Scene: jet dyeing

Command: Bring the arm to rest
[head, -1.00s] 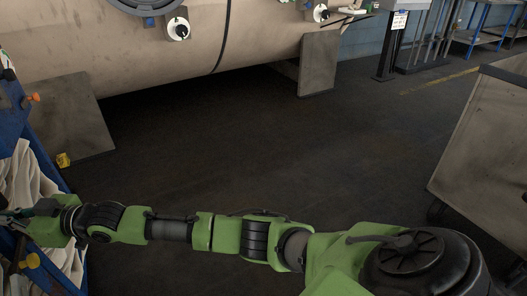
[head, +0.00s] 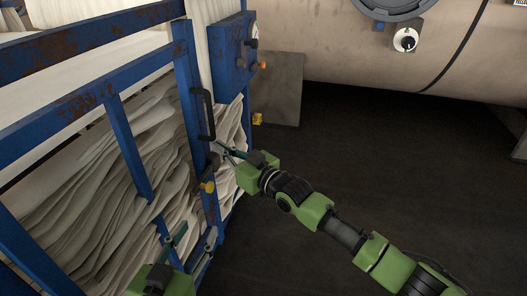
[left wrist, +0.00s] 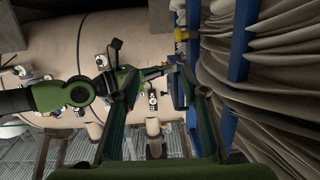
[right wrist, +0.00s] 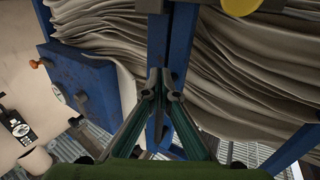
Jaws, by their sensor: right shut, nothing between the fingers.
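My right gripper (head: 226,150) is shut and empty, close to the blue cart's (head: 185,70) corner post, near the lower end of its black handle (head: 205,115). In the right wrist view its fingertips (right wrist: 164,84) meet in front of a blue post. I cannot tell whether they touch it. My right arm stretches out from the lower right. My left gripper (head: 190,240) is open and empty, low in front of the cart's side. In the left wrist view its fingers (left wrist: 155,75) stand wide apart, and my green right arm shows beyond them.
Pale cloth (head: 110,180) in folds fills the cart. A blue control box (head: 232,55) with an orange knob (head: 263,65) is at its corner. A large beige vessel (head: 340,40) stands behind. The dark floor (head: 340,150) at right is clear.

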